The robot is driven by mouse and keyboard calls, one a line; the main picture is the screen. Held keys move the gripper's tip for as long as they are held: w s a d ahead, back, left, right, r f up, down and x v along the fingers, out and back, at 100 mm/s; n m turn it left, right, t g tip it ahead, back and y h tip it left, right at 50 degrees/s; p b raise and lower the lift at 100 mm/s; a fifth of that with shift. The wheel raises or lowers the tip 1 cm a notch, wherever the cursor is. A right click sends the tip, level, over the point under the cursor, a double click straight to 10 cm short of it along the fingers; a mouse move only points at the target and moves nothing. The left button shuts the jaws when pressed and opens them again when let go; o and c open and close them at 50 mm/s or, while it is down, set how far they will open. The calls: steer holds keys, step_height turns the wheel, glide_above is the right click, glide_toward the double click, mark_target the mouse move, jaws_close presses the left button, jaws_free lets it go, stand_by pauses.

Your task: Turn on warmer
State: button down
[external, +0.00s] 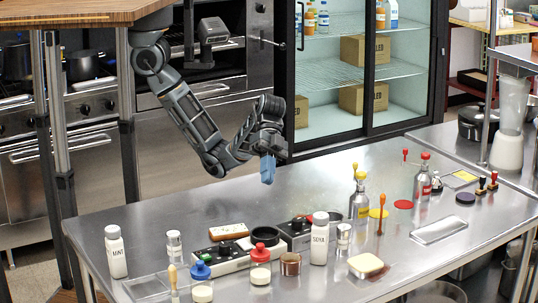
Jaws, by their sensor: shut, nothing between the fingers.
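Two low grey units with black tops and front controls, which look like warmers, stand side by side on the steel counter. The left warmer (233,265) has a brown block and a black round dish at its top. The right warmer (296,240) is partly hidden by the white SODA bottle. I cannot read the state of their controls. My gripper (267,181) has blue fingers pointing down. It is shut and empty, above the counter's back part, behind and apart from both warmers.
On the steel counter (160,214), a MINT bottle (116,252), blue-capped jar (201,283), red-capped jar (260,266) and SODA bottle (320,240) stand around the warmers. Oil bottles (360,198) and a metal tray (440,229) are to the right. The back left counter is clear.

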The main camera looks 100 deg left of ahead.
steer(key=w+a+m+y+b, duration=0.1)
steer(key=w+a+y+b, duration=0.1)
steer(key=w+y+b, duration=0.15)
step_height(320, 180, up, 2)
steer(key=r+y+b, duration=0.1)
steer(key=y+b, duration=0.1)
steer(key=y, duration=0.3)
glide_above(310, 216)
steer(key=s+a, duration=0.1)
steer(key=shift+s+a+f, duration=0.1)
steer(key=shift+a+f, duration=0.05)
steer(key=shift+f, duration=0.1)
steer(key=x, duration=1.2)
steer(key=shift+s+a+f, duration=0.25)
steer(key=shift+a+f, duration=0.1)
steer(key=shift+f, duration=0.05)
steer(key=shift+s+f, duration=0.1)
steer(key=shift+f, duration=0.55)
